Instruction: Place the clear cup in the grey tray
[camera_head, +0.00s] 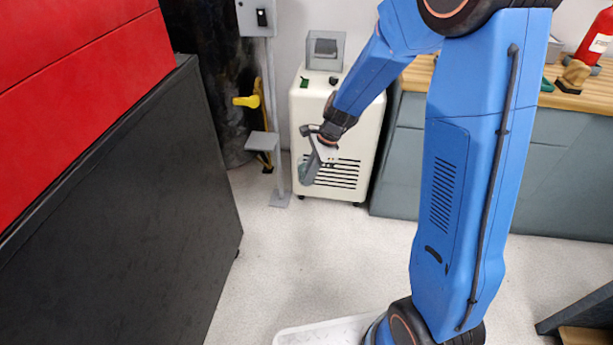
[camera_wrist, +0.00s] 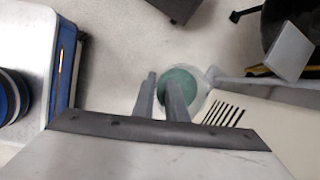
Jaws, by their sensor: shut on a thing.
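My gripper (camera_head: 309,177) hangs in front of the white cabinet in the head view, pointing down. In the wrist view its two fingers (camera_wrist: 162,85) stand a little apart, and the right one overlaps the clear cup (camera_wrist: 186,78). The cup shows as a round, see-through shape with a teal-green inside. My gripper is shut on the cup; how the fingers sit on its wall is hard to see.
The white vented cabinet (camera_head: 356,118) stands close behind my gripper. A grey stand with a small shelf (camera_head: 262,141) is to its left. A dark cabinet (camera_head: 125,210) fills the left. A wooden-topped counter (camera_head: 550,94) is at right. Pale floor (camera_head: 310,250) between is clear.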

